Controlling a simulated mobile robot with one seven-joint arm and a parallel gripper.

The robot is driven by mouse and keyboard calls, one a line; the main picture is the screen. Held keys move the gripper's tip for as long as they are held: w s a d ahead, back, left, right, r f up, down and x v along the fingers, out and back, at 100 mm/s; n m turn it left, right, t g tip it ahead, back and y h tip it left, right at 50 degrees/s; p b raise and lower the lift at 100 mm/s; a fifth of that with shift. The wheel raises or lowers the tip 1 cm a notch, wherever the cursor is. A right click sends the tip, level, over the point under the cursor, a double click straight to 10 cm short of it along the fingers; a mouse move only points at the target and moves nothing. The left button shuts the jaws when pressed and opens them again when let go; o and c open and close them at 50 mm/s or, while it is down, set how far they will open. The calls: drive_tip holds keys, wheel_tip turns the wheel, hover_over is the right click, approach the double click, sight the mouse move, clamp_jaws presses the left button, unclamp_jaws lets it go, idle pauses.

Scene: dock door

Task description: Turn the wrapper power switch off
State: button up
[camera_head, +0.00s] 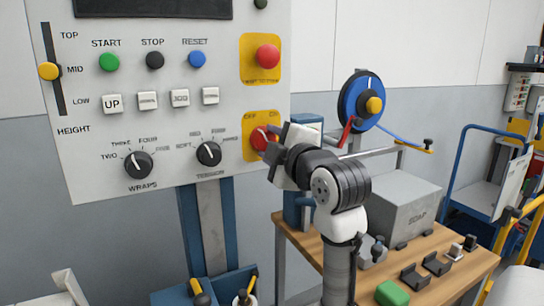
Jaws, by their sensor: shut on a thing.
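The wrapper power switch (260,139) is a red rotary knob on a yellow plate (252,120) marked OFF and ON, at the lower right of the light grey control panel (215,60). A pale pointer line on the knob is partly visible, but its exact setting is hard to tell. My gripper (271,143) is at the right side of the knob and shut on it. My gripper and wrist hide the knob's right part and some of the plate.
Above the switch is a red emergency button (268,57). To its left are the tension dial (208,153) and wraps dial (138,165). A wooden bench (451,277) with a grey box (405,208) and a blue reel (350,102) stand to the right.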

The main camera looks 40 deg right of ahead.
drive_tip(key=shift+n+b, duration=1)
drive_tip(key=shift+n, duration=0.8)
drive_tip(key=o, duration=1)
drive_tip(key=b+v, duration=0.2)
drive_tip(key=v, duration=1.2)
drive_tip(key=shift+d, duration=0.1)
